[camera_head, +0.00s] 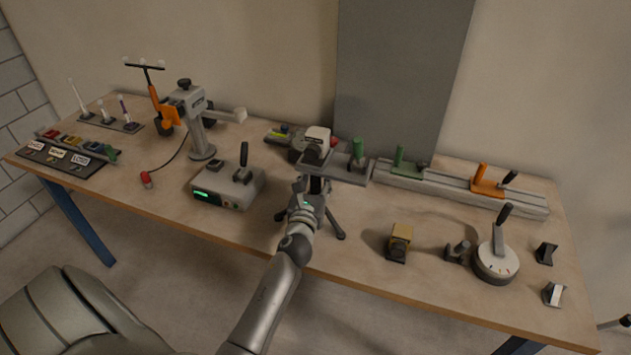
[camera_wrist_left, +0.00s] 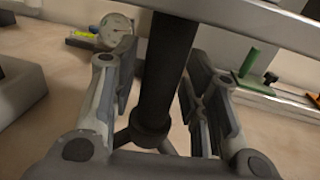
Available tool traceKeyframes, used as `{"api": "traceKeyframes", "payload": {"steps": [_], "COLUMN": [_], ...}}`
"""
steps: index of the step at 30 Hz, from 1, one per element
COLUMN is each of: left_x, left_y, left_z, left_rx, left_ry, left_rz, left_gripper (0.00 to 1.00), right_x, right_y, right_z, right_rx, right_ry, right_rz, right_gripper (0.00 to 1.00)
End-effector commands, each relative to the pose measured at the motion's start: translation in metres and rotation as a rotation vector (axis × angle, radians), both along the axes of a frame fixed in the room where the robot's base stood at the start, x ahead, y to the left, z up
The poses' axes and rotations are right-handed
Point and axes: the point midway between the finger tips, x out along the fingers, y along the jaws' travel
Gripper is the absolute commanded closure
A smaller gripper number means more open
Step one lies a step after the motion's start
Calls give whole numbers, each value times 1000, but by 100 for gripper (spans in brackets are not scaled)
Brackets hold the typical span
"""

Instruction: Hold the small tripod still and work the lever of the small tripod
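The small tripod (camera_head: 340,228) stands near the table's front edge, at the middle, with dark splayed legs and a flat grey top plate (camera_head: 342,173). A green upright handle (camera_head: 357,150) appears at the plate's right end; I cannot tell whether it is the tripod's lever. My left gripper (camera_head: 312,197) is at the tripod's column. In the left wrist view the dark column (camera_wrist_left: 163,75) stands between the two fingers, with narrow gaps showing at its sides. The gripper is open around it. The far legs are partly hidden.
A grey box with a black lever (camera_head: 228,187) stands left of the tripod. A yellow-and-black block (camera_head: 399,242) and a round dial with a lever (camera_head: 497,260) stand to the right. A long rail with sliders (camera_head: 455,190) runs behind. A dial gauge (camera_wrist_left: 115,31) shows behind the column.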

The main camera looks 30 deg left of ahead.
Motion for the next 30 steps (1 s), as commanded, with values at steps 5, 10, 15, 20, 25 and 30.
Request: {"api": "traceKeyframes", "payload": {"steps": [5,10,15,20,25,30], "left_x": [0,0,0,0,0,0], "left_y": [0,0,0,0,0,0], "left_z": [0,0,0,0,0,0], "left_rx": [0,0,0,0,0,0], "left_ry": [0,0,0,1,1,1], "left_rz": [0,0,0,0,0,0], "left_gripper": [86,100,100,100,100,100], "right_x": [0,1,1,1,1,2], "right_y": [3,4,4,4,4,3], "right_z": [0,0,0,0,0,0], "right_rx": [3,5,6,5,5,4], "right_ry": [0,-1,-2,-2,-2,-2], "right_rz": [-1,-2,-1,-2,-2,-1], "right_gripper": [60,60,60,60,60,60]}}
